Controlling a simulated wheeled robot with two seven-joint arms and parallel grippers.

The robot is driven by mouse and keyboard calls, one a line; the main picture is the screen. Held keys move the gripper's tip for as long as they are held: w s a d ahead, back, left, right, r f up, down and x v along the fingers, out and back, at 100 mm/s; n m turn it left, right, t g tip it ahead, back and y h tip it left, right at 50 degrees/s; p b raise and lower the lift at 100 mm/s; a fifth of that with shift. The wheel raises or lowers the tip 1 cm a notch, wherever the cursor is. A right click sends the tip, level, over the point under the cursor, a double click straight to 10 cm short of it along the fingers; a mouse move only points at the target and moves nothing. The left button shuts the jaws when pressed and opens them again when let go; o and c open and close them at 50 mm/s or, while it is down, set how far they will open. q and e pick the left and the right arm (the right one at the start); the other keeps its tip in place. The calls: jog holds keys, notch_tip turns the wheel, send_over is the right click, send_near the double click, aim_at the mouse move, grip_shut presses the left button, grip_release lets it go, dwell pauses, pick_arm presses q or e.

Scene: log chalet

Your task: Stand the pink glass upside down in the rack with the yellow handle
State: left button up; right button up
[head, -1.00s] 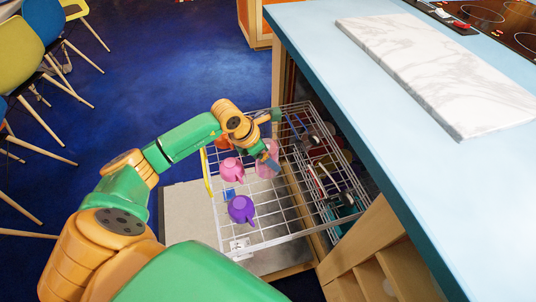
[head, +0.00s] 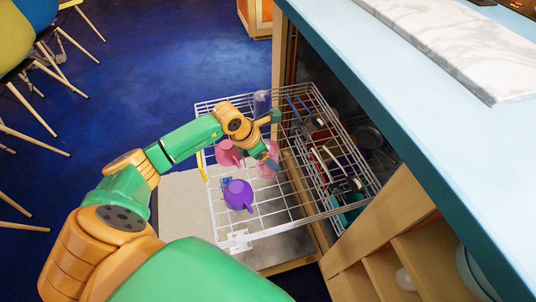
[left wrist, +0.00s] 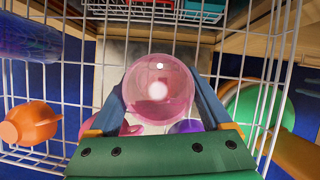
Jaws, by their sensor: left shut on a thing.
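My left gripper (head: 269,158) is shut on the pink glass (left wrist: 158,88), which is see-through and sits between the two blue fingers in the left wrist view. In the head view the pink glass (head: 266,170) is partly hidden by the gripper. It is over the pulled-out white wire rack (head: 290,231); I cannot tell whether it touches the wires or which end is up. The yellow handle (head: 202,166) is on the rack's left edge. My right gripper is not in view.
A pink mug (head: 227,153) and a purple mug (head: 238,195) stand in the rack close to the glass. A bluish glass (head: 262,103) and an orange cup (left wrist: 30,125) are nearby. A second rack (head: 345,180) holds pans at right, beside the blue counter (head: 440,120).

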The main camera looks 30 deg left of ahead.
pick_arm(q)
jog(key=o, duration=1.5)
jog(key=p+v, duration=0.1)
jog(key=v, duration=0.6)
jog(key=shift+r, duration=0.1)
